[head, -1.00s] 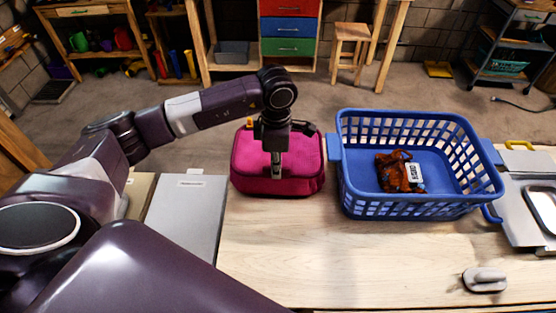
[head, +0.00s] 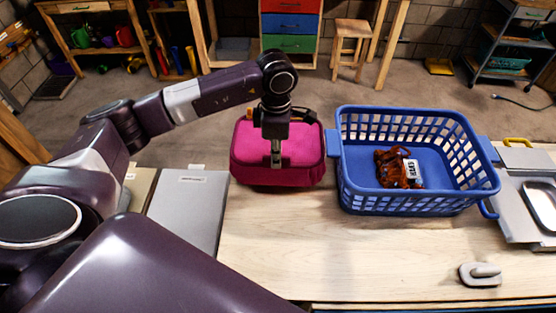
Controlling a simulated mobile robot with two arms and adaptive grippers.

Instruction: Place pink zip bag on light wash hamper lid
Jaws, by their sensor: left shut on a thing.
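The pink zip bag (head: 302,160) is upright at the far side of the pale wooden table, left of the blue basket. My left gripper (head: 276,158) points straight down at the bag's top and is shut on it. The fingertips are partly hidden against the bag. A light grey flat lid-like panel (head: 188,212) with a small label lies left of the bag. A beige panel (head: 140,187) is beside it, partly hidden by my left arm. The label is too small to read, so I cannot tell which is the light wash lid. My right gripper is out of view.
A blue basket (head: 352,200) holding a rust-brown cloth item (head: 390,168) with a tag stands close right of the bag. A grey handled object (head: 481,275) lies front right. A grey panel with a tray (head: 512,205) is at the right edge. The table's front middle (head: 340,255) is clear.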

